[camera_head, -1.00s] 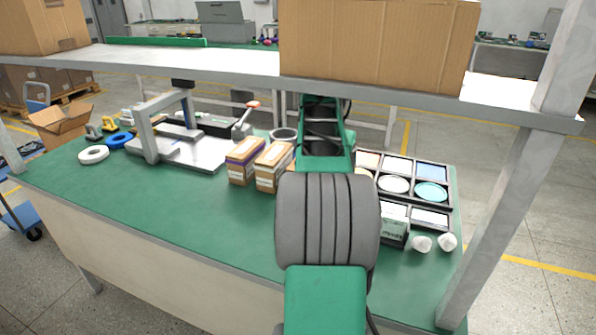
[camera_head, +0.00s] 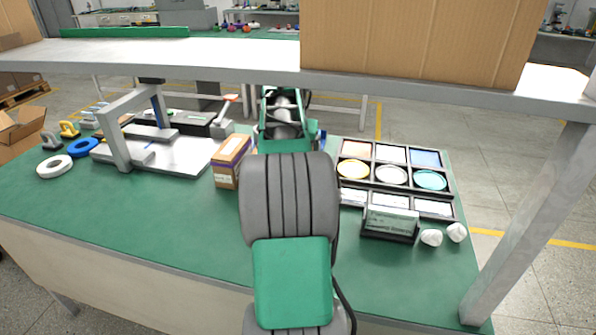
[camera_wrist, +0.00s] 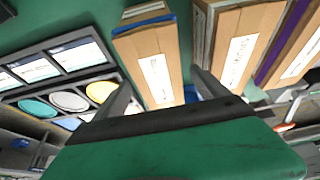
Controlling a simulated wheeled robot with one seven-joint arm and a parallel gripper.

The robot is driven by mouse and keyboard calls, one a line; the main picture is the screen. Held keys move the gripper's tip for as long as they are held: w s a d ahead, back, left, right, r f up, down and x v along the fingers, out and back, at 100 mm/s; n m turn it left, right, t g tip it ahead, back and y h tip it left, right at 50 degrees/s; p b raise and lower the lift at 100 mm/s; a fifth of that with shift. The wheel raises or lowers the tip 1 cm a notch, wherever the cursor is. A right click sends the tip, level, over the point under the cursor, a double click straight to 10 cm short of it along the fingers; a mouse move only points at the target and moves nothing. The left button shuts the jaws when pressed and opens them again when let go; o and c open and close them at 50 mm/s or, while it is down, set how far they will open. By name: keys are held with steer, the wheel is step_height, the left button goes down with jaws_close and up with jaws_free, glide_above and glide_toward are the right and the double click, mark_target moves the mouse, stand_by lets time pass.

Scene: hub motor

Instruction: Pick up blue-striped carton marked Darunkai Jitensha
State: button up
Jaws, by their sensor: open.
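The blue-striped carton (camera_wrist: 150,62) shows in the wrist view as a brown box with a blue band along its far top edge and a white label. Its printed name is too small to read. My gripper (camera_wrist: 160,78) is open, its two fingers at either side of this carton's near part; I cannot tell whether they touch it. In the head view my arm hides the gripper and the blue-striped carton.
A brown carton with a grey-white band (camera_wrist: 236,48) stands close to the right finger, with a purple-striped carton (camera_wrist: 292,50) beyond. The purple-striped one also shows in the head view (camera_head: 229,166). A compartment tray (camera_head: 395,160) lies right of my arm. A shelf (camera_head: 200,57) spans above.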

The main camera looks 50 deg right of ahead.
steer(key=x, duration=0.4)
steer(key=shift+d+f, duration=0.1)
steer(key=shift+f, duration=0.15)
steer(key=shift+f, duration=0.2)
stand_by(0.3)
steer(key=shift+r, duration=0.1)
jaws_close()
stand_by(0.7)
